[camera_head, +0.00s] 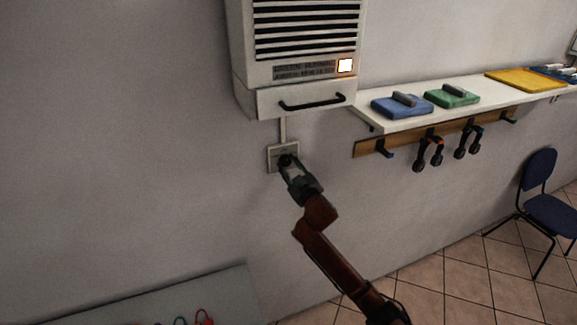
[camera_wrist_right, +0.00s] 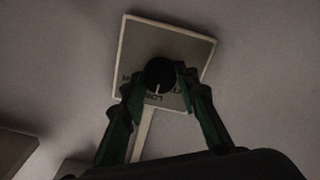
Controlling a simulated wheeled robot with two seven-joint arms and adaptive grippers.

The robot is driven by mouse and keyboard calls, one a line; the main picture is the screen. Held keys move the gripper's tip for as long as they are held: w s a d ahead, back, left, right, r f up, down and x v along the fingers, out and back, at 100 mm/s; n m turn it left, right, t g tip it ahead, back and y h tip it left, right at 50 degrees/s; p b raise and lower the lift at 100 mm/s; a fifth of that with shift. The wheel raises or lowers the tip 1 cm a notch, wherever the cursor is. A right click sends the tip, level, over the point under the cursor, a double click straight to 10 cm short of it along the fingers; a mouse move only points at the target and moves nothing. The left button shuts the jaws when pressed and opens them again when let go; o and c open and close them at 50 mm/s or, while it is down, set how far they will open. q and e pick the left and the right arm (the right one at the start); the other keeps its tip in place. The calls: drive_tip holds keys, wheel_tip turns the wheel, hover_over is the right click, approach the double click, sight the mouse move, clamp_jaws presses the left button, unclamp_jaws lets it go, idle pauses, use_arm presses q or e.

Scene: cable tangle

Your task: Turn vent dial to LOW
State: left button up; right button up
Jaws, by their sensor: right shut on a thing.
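The vent dial (camera_wrist_right: 160,72) is a round black knob with a white pointer line, on a square light plate (camera_wrist_right: 190,44) on the wall. In the head view this plate (camera_head: 273,151) is below the vent unit, and my gripper mostly hides the dial. In the wrist view the pointer line faces the bottom of the picture, toward upside-down lettering that looks like LOW. The other lettering is partly covered by the fingers. My right gripper (camera_head: 289,164) is shut on the dial, one finger on each side. My left gripper is not in view.
The vent unit (camera_head: 305,50) with a lit square and a black-handled drawer hangs above the plate. A white shelf (camera_head: 470,102) with folded cloths is at right, above a hook rail (camera_head: 366,147). A grey surface (camera_head: 200,290) with cables is at lower left. A chair (camera_head: 540,195) stands far right.

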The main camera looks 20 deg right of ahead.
drive_tip(key=o, duration=1.1)
drive_tip(key=shift+o, duration=0.2)
drive_tip(key=s, duration=1.2)
drive_tip(key=shift+a, duration=0.35)
